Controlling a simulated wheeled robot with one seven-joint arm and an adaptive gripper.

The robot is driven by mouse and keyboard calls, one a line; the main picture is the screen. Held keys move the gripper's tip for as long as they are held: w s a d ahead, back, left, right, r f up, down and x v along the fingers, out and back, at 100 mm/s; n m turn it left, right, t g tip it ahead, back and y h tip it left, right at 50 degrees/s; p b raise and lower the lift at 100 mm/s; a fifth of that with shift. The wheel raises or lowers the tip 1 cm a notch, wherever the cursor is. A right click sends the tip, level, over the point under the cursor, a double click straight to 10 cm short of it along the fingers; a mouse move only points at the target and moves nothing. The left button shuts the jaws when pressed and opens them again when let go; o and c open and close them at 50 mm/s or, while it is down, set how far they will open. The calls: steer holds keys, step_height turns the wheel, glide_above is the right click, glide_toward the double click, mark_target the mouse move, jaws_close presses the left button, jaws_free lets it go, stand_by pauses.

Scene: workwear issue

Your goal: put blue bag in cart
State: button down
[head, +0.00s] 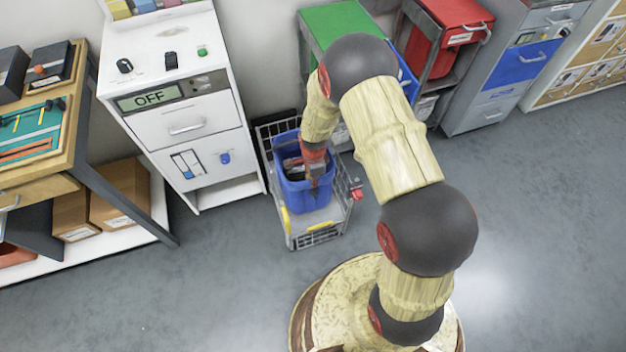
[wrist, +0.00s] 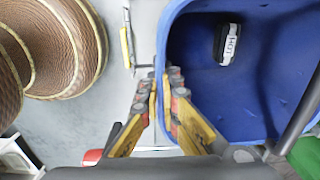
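The blue bag (head: 309,195) is an open-topped, bin-like container. In the head view it sits upright within the small grey wire cart (head: 300,238), towards its back; whether its base touches the cart floor is hidden. My gripper (head: 314,182) reaches down at the bag's near side. In the wrist view my gripper (wrist: 163,88) has its fingers close together on either side of the bag's wall, one inside and one outside, and looks shut on it.
A white cabinet (head: 190,128) with an "OFF" display stands left of the cart. Green (head: 335,22) and red (head: 455,15) bins stand behind and to the right. A wooden workbench (head: 50,125) is at far left. The grey floor is clear in front and to the right.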

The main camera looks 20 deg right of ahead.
steer(key=shift+f, duration=0.4)
stand_by(0.5)
steer(key=c, duration=2)
jaws_free()
steer(key=shift+o, duration=0.2)
steer(key=shift+s+f, duration=0.1)
step_height(320, 180, up, 12)
steer(key=shift+r, duration=0.1)
